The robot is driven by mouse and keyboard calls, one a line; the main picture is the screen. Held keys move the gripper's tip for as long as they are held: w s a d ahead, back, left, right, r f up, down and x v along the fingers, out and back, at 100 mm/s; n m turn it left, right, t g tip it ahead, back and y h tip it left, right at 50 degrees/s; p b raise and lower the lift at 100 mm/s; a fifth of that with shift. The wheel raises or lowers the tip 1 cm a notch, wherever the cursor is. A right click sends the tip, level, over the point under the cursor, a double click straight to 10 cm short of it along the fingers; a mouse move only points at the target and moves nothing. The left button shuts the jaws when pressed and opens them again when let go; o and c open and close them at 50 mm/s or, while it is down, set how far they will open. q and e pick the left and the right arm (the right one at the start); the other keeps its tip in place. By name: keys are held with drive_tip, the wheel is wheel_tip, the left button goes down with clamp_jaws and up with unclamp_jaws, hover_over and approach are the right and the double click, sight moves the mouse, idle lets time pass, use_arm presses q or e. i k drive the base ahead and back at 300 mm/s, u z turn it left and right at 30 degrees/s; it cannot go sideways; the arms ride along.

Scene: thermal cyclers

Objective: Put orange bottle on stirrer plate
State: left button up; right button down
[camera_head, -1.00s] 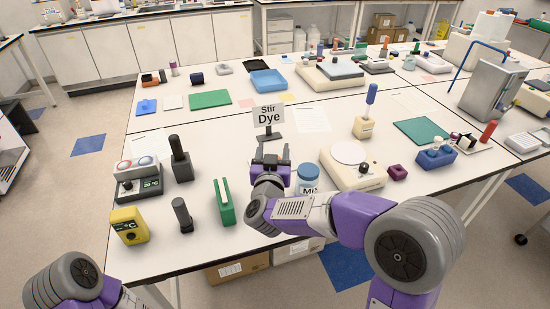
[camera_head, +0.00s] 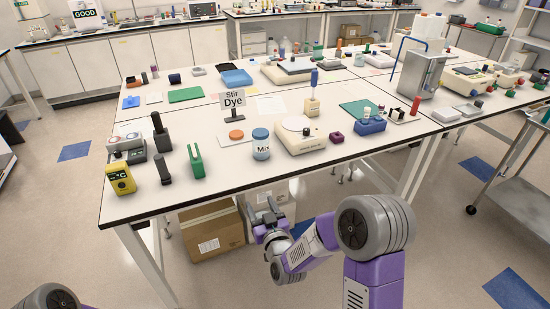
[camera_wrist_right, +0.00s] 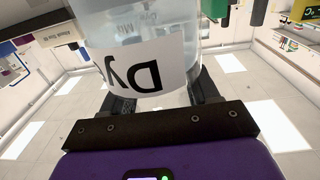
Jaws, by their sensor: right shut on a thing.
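My right gripper (camera_head: 271,222) is low in the head view, in front of the table's near edge. In the right wrist view it is shut on a clear bottle (camera_wrist_right: 180,25) with a white label reading "Dy", upside down in the picture. In the head view I cannot make the held bottle out clearly. A round orange shape (camera_head: 237,134) is on the table left of a blue-capped bottle (camera_head: 261,146); I cannot tell whether it is a cap or a flat disc. The stirrer plate (camera_head: 299,123) has a pale round top, which is empty. My left gripper is out of view.
A "Stir Dye" sign (camera_head: 233,98) stands behind the orange shape. A green holder (camera_head: 196,161) and a yellow meter (camera_head: 120,179) are at left. Cardboard boxes (camera_head: 210,232) are under the table.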

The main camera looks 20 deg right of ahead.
sight(297, 123)
drive_tip(key=u, duration=3)
drive_tip(key=k, duration=2.15)
drive_tip(key=z, duration=1.8)
